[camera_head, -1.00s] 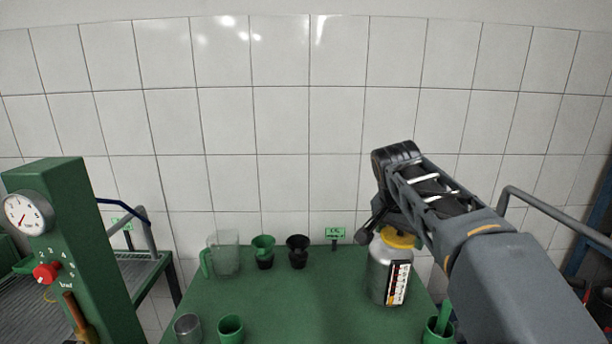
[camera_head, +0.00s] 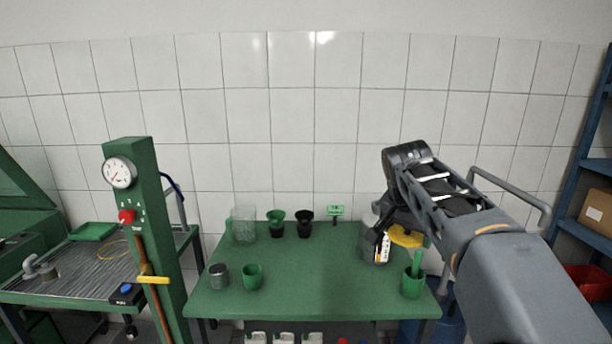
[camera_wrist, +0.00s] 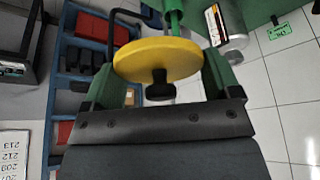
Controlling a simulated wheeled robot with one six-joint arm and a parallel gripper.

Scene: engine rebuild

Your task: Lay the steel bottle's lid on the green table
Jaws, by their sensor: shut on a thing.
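The yellow lid (camera_head: 406,237) hangs in my gripper (camera_head: 392,226), off the steel bottle and just right of it in the head view. In the wrist view the round lid (camera_wrist: 158,58) sits between the two green fingers of my gripper (camera_wrist: 160,78), which are shut on it. The steel bottle (camera_head: 372,249) stands upright at the right of the green table (camera_head: 310,275), partly hidden behind my gripper. Its label and bare grey top also show in the wrist view (camera_wrist: 216,22).
A green cup with a tall green piece (camera_head: 413,284) stands at the table's right front corner. A clear jug (camera_head: 244,225), two funnel-like cups (camera_head: 276,222), a grey cup (camera_head: 218,276) and a green cup (camera_head: 252,277) stand left. The table's middle front is clear. Blue shelving (camera_head: 585,160) stands right.

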